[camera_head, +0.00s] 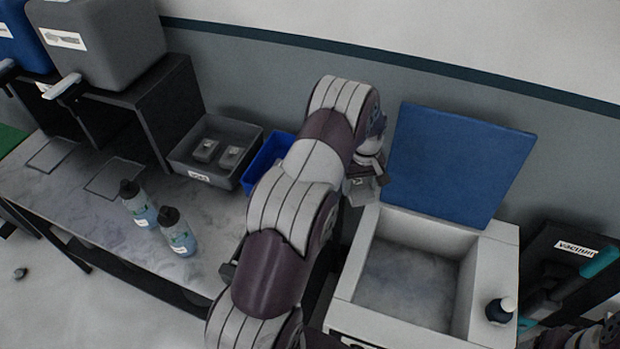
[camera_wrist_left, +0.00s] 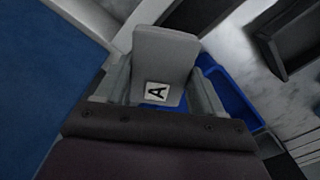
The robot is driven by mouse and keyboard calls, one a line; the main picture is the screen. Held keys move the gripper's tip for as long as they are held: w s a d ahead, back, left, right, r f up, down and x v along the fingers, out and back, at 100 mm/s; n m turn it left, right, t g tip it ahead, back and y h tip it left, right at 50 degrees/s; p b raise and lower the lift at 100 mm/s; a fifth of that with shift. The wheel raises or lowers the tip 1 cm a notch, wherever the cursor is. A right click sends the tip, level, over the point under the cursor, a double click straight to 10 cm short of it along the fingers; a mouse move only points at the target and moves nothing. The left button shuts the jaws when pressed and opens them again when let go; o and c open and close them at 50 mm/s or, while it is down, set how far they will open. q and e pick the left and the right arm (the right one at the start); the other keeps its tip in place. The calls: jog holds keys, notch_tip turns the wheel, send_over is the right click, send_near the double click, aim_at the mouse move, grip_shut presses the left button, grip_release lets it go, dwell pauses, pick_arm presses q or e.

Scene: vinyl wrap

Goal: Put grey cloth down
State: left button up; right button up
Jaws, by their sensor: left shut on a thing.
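My left gripper (camera_head: 365,188) is up between the blue bin and the raised blue lid, high over the worktop. In the left wrist view its two fingers (camera_wrist_left: 160,100) are shut on a stiff-looking grey piece, the grey cloth (camera_wrist_left: 165,55), which bears a white label with the letter A. In the head view the grey cloth (camera_head: 362,192) shows only small beside the fingers, partly hidden by my wrist.
A grey bin (camera_head: 180,160) with two grey pieces stands beside a blue bin (camera_head: 254,172), partly hidden by my arm. A white basin (camera_head: 365,240) has a raised blue lid (camera_head: 455,160). Two bottles (camera_head: 177,235) stand on the worktop. A small dark bottle (camera_head: 499,311) sits on the basin's rim.

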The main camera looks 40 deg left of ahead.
pick_arm(q)
jog(key=s+a+n, duration=0.2)
jog(key=a+n, duration=0.8)
jog(key=a, duration=0.6)
jog(key=shift+n, duration=0.7)
jog(key=f+b, duration=0.6)
jog(key=f, duration=0.1)
jog(key=f+b, duration=0.3)
jog(key=b, duration=0.1)
jog(key=shift+w+a+f, duration=0.35)
jog(key=shift+w+f, duration=0.15)
jog(key=shift+f, duration=0.2)
jog(key=shift+r, duration=0.2)
jog(key=shift+f, duration=0.2)
jog(key=o, duration=1.1)
pick_arm(e)
notch_tip(320, 180, down, 10)
jog(key=s, duration=0.2)
jog(key=shift+a+r, duration=0.15)
jog(key=shift+a, duration=0.25)
jog(key=shift+s, duration=0.1)
